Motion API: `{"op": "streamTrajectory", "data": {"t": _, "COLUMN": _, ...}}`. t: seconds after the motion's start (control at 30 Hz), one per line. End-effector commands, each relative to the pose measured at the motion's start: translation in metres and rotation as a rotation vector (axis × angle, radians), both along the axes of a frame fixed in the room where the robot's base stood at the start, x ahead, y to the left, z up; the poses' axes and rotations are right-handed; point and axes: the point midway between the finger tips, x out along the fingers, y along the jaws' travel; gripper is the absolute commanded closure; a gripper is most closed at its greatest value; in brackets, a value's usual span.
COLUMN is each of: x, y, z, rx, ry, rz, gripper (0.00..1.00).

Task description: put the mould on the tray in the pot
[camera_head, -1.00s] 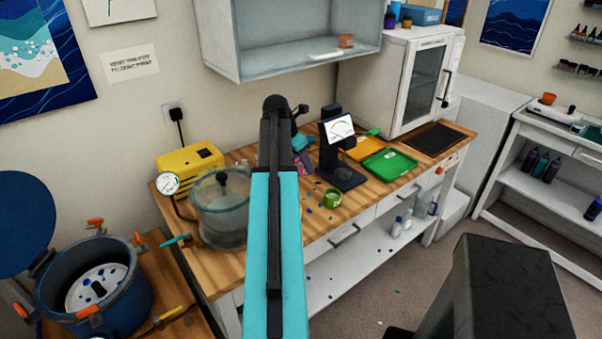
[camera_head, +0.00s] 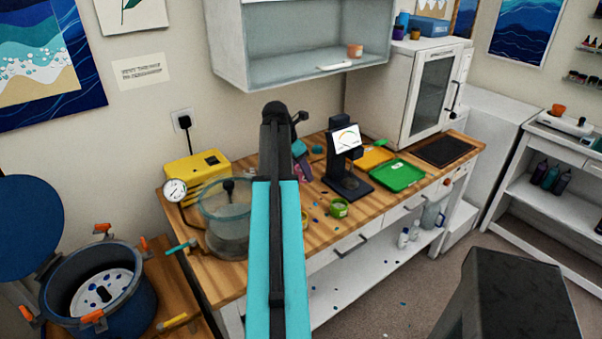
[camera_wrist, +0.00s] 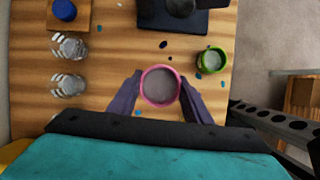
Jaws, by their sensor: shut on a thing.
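My gripper (camera_wrist: 160,92) has its two dark purple fingers closed on opposite sides of a round pink-rimmed cup (camera_wrist: 160,86) with a grey inside, seen from above over the wooden bench. I cannot tell whether this cup is the mould. In the head view my arm hides most of the gripper and the cup. The blue pot (camera_head: 128,307) stands open at the lower left, with orange clamps around its rim. A round white tray (camera_head: 82,301) with dark holes lies inside it. The gripper is to the right of the pot, well apart from it.
The pot's blue lid (camera_head: 28,228) is swung open at left. A clear chamber (camera_head: 222,215) stands between pot and arm, in front of a yellow pump (camera_head: 195,172). A black stand (camera_head: 347,185), a green cup (camera_head: 339,208) and a green tray (camera_head: 405,177) are on the bench's right.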

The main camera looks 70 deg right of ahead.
Motion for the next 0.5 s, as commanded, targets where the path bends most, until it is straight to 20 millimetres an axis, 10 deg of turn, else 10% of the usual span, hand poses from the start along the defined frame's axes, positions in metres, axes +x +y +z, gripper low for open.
{"op": "streamTrajectory", "data": {"t": 0.5, "x": 0.176, "y": 0.046, "z": 0.022, "rx": 0.016, "ry": -0.011, "rz": -0.044, "gripper": 0.79}}
